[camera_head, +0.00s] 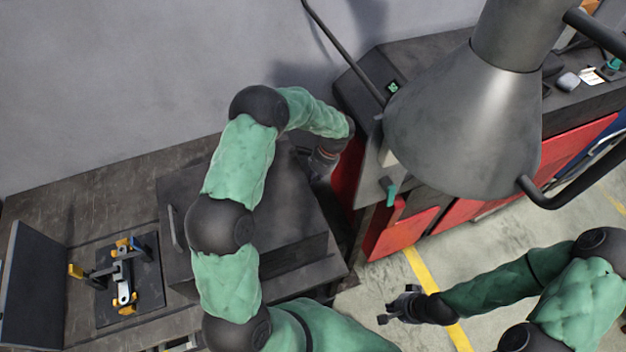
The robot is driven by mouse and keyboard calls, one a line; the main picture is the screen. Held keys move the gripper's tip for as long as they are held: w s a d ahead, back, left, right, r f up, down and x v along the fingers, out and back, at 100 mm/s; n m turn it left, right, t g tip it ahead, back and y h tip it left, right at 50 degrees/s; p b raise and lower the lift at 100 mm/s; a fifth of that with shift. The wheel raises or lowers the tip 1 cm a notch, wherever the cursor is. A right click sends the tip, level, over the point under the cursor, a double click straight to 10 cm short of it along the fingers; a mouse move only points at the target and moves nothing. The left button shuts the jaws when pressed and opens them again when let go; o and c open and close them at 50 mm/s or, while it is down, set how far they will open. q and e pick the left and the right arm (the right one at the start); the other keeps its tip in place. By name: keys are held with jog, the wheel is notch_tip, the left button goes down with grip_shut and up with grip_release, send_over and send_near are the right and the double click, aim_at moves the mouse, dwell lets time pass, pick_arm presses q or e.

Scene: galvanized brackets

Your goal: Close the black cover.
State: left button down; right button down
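A large dark box-like cover (295,248) sits on the workbench in the middle, with a bar handle (173,228) on its left side. My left arm reaches across above it and hides much of its top. My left gripper (322,165) is at the far right end of the cover, near the red machine; its fingers are small and dark, and I cannot tell whether they touch the cover. My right gripper (397,306) is over the floor, right of the bench and away from the cover. Its fingers are apart and empty.
A fixture plate (147,262) with yellow clamps and a metal bracket lies left of the cover. A dark upright panel (35,290) stands at far left. A red and grey machine (400,235) and a big grey cone hood (465,120) stand at right. The back wall is plain.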

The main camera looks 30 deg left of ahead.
pick_arm(q)
jog(key=shift+a, duration=0.1)
jog(key=s+a, duration=1.3)
jog(key=s, duration=0.3)
jog(key=s+a+b, duration=0.1)
jog(key=s+a, duration=1.3)
jog(key=s, duration=0.2)
jog(key=shift+s+a, duration=0.25)
jog(key=shift+a, duration=0.05)
pick_arm(e)
jog(key=shift+f, duration=0.55)
pick_arm(q)
jog(key=shift+w, duration=0.1)
jog(key=w+d+r, duration=0.1)
jog(key=w+r, duration=0.1)
jog(key=r, duration=0.1)
jog(key=w+d+r, duration=0.1)
jog(key=d+r, duration=0.1)
jog(key=r, duration=0.1)
jog(key=w+d+r+p, duration=0.1)
jog(key=w+d+r, duration=0.1)
jog(key=r, duration=0.1)
jog(key=shift+w+r, duration=0.15)
jog(key=shift+w, duration=0.2)
pick_arm(e)
jog(key=shift+s+d+r, duration=0.15)
jog(key=shift+d+r, duration=0.4)
jog(key=shift+d, duration=0.15)
jog(key=shift+d, duration=0.1)
